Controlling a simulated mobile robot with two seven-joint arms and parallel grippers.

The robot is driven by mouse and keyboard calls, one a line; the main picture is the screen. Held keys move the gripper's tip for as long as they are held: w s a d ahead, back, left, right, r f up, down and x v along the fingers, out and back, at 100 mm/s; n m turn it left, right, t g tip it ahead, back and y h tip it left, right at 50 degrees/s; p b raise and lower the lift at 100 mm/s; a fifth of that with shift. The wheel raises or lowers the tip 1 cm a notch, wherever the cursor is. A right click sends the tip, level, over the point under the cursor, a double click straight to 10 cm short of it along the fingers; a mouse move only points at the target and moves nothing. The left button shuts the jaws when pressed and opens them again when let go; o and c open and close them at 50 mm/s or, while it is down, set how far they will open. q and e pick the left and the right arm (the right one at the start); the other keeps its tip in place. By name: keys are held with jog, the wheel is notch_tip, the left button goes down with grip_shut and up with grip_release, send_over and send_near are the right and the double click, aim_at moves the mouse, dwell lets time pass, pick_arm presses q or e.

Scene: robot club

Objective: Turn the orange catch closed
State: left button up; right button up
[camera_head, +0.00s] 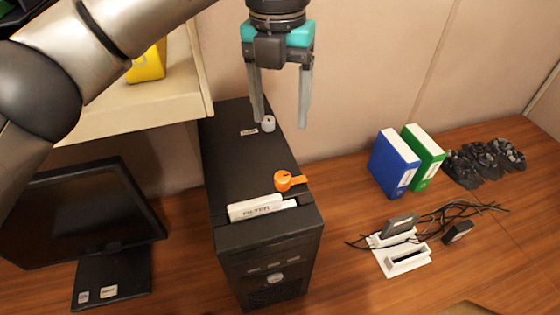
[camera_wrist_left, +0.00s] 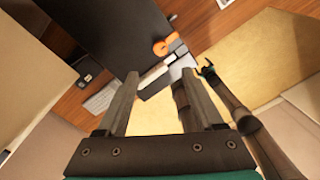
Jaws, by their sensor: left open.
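The orange catch (camera_head: 289,181) is on top of the black computer tower (camera_head: 240,165), at the right edge behind a white labelled piece (camera_head: 258,208). Its arm points right in the head view. My left gripper (camera_head: 281,123) is open and empty, above the back of the tower with its fingers pointing down. It is apart from the catch. In the left wrist view the catch (camera_wrist_left: 165,46) shows beyond the open fingers (camera_wrist_left: 160,75). My right gripper (camera_wrist_left: 207,70) shows small and dark in that view, too small to read its jaws.
A small grey knob (camera_head: 268,124) is at the tower's back. A monitor (camera_head: 80,215) stands left, under a shelf (camera_head: 150,108). Blue (camera_head: 394,163) and green (camera_head: 424,157) binders, a white dock (camera_head: 400,252) and cables are right. Wooden desk between tower and binders is bare.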

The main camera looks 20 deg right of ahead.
aim_at(283, 176)
pick_arm(q)
jog(key=f+p, duration=0.1)
jog(key=f, duration=0.5)
jog(key=f+p, duration=0.1)
jog(key=f, duration=0.5)
jog(key=shift+s+d+f+p, duration=0.15)
jog(key=shift+s+f+p, duration=0.05)
jog(key=shift+f+p, duration=0.1)
jog(key=shift+f, duration=0.55)
pick_arm(e)
notch_tip(283, 176, up, 3)
jog(key=shift+f, duration=0.1)
pick_arm(q)
jog(key=shift+c, duration=0.5)
grip_shut()
pick_arm(e)
jog(key=shift+s, duration=0.15)
